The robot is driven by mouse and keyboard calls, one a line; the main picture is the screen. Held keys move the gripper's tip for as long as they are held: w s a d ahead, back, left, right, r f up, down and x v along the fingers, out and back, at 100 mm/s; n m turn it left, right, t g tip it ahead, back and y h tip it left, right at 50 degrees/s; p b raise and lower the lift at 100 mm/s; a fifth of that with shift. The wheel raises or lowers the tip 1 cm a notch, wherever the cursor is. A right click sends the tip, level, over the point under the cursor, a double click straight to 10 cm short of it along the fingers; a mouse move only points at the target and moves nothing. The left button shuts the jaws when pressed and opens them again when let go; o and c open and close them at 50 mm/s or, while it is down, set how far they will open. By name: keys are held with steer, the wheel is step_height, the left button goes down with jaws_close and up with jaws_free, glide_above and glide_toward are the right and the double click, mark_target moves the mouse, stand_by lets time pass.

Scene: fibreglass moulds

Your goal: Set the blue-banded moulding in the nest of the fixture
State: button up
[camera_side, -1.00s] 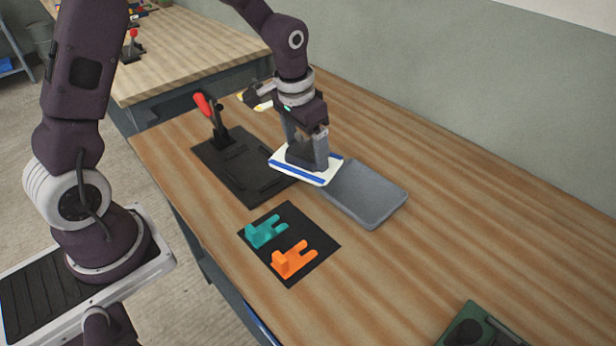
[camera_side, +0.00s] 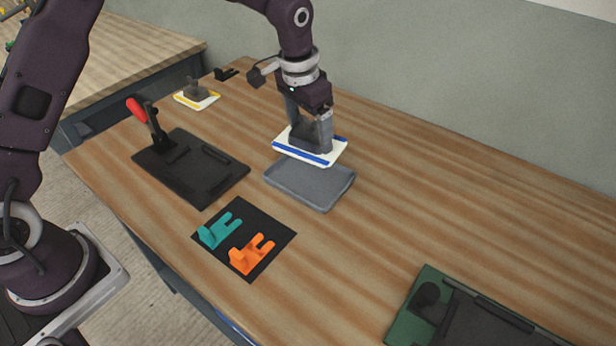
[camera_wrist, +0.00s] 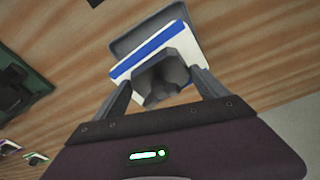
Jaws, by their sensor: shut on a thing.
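The blue-banded moulding (camera_side: 337,146) is a white plate with blue strips and a dark grey raised block. My gripper (camera_side: 309,136) is shut on that block and holds the plate above the back part of a grey tray (camera_side: 318,194). In the wrist view the block sits between the fingers (camera_wrist: 163,88), with the moulding's blue band (camera_wrist: 142,53) beyond it. A black fixture plate (camera_side: 218,165) with raised strips and a red-handled clamp (camera_side: 140,112) lies left of the tray. A green fixture (camera_side: 405,322) with dark parts is at the bottom right, partly cut off.
A yellow-banded moulding (camera_side: 196,97) lies at the back left. A black mat (camera_side: 249,268) in front holds a teal part (camera_side: 220,231) and an orange part (camera_side: 250,256). The wall stands behind the bench. Bare wood lies between the tray and the green fixture.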

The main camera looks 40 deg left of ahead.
step_height(320, 180, down, 10)
steer(key=shift+r, duration=0.2)
steer(key=shift+f, duration=0.25)
steer(key=o, duration=1.6)
